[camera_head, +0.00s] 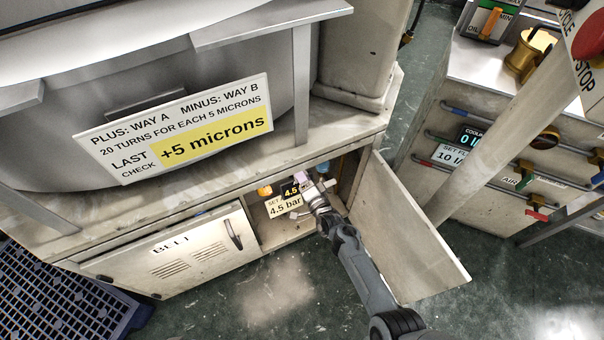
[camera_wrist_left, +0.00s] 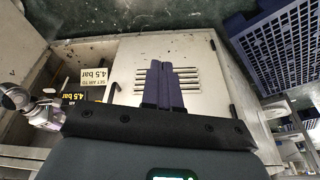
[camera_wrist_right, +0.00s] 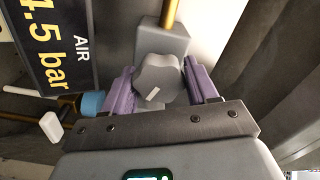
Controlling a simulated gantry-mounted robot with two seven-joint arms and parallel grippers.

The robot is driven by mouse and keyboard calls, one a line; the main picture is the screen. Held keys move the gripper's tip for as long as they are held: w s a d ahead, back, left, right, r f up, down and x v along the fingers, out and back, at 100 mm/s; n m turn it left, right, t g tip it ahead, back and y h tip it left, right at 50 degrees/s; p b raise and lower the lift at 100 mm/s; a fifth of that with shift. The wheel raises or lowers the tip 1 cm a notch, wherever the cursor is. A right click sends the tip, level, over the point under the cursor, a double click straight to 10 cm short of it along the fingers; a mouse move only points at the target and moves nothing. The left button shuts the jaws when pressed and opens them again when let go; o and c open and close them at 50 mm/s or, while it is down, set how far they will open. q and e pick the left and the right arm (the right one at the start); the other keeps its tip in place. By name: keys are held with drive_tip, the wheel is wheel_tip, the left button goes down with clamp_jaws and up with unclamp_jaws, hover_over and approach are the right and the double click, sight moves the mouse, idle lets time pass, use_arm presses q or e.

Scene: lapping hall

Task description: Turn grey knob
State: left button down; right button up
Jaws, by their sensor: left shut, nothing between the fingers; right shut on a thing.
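The grey knob (camera_wrist_right: 160,76) is a lobed dial with a white mark, on a grey block with a brass pipe, in the right wrist view. The purple fingers of my right gripper (camera_wrist_right: 160,88) are shut on it from both sides. In the head view my right gripper (camera_head: 312,190) is inside the open cabinet, and the knob is hard to make out there. A black display (camera_wrist_right: 50,42) beside the knob reads AIR 4.5 bar. A label (camera_head: 286,207) reads 4.5 bar. My left gripper (camera_wrist_left: 161,84) is shut and empty in front of the closed vented door (camera_wrist_left: 200,75).
The open cabinet door (camera_head: 405,235) stands to the right of my right arm. The BELT door (camera_head: 175,255) is closed at left. A sign (camera_head: 175,130) reads LAST CHECK +5 microns. A second cabinet with hoses (camera_head: 500,150) stands at right. A blue grate (camera_head: 60,300) lies at lower left.

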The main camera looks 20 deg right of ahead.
drive_tip(key=shift+m, duration=0.8)
drive_tip(key=o, duration=1)
drive_tip(key=shift+c, duration=0.2)
drive_tip(key=shift+s, duration=0.1)
drive_tip(key=shift+s+p, duration=0.25)
drive_tip(key=shift+p, duration=0.2)
drive_tip(key=s+d+p, duration=0.1)
drive_tip(key=s+p, duration=0.3)
drive_tip(key=s, duration=0.6)
drive_tip(key=shift+p, duration=0.35)
